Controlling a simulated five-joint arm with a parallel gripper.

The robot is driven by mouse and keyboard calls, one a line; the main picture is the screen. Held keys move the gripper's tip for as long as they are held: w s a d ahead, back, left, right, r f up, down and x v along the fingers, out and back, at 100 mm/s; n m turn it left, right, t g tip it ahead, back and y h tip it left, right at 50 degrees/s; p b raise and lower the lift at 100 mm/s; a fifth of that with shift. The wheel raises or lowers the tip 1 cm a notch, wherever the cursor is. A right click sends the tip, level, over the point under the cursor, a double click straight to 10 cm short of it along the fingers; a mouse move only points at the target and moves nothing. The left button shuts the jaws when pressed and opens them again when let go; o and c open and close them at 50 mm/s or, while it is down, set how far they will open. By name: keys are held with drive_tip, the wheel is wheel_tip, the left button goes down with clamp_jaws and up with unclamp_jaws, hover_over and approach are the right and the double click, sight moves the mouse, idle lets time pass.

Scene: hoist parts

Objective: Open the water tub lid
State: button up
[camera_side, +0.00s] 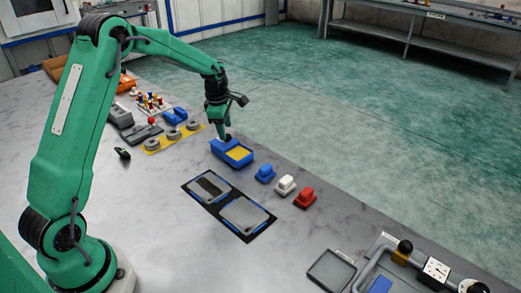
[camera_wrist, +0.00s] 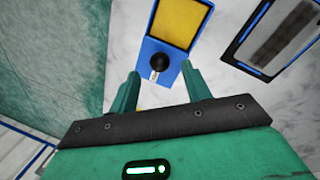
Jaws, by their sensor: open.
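The water tub is a blue box (camera_side: 217,150) with a yellow panel (camera_side: 239,153) in its top. It also shows at the top of the wrist view as a blue body (camera_wrist: 142,63) with a yellow panel (camera_wrist: 180,22). A black round knob (camera_wrist: 158,62) stands on the blue end nearest me, which looks like the lid. My gripper (camera_side: 226,136) points down over that end of the tub. In the wrist view my gripper (camera_wrist: 161,88) is open, with the knob just beyond the gap between its fingers. Nothing is seen between the fingers. I cannot tell how high the fingertips are above the knob.
A black mat (camera_side: 209,206) with two grey panels lies in front. A yellow plate (camera_side: 152,146) with grey rings lies left. A grey tray (camera_side: 331,270) is at lower right.

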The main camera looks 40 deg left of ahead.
sight(225, 147)
drive_tip(key=r, duration=0.4)
drive_tip(key=shift+s+d+r, duration=0.1)
drive_tip(key=shift+s+r, duration=0.1)
drive_tip(key=shift+s, duration=0.2)
drive_tip(key=s+d+r+m+t, duration=0.2)
drive_tip(key=s+d+r+m, duration=0.8)
drive_tip(key=s+r+m, duration=0.25)
drive_tip(key=s+d+m, duration=0.3)
drive_tip(key=s+m, duration=0.3)
drive_tip(key=s, duration=0.2)
drive_tip(key=s+d+m+t, duration=0.1)
drive_tip(key=s+d+m, duration=0.2)
drive_tip(key=s+m, duration=0.3)
drive_tip(key=s, duration=0.2)
drive_tip(key=shift+s+f+h, duration=0.3)
drive_tip(key=shift+s+f, duration=0.1)
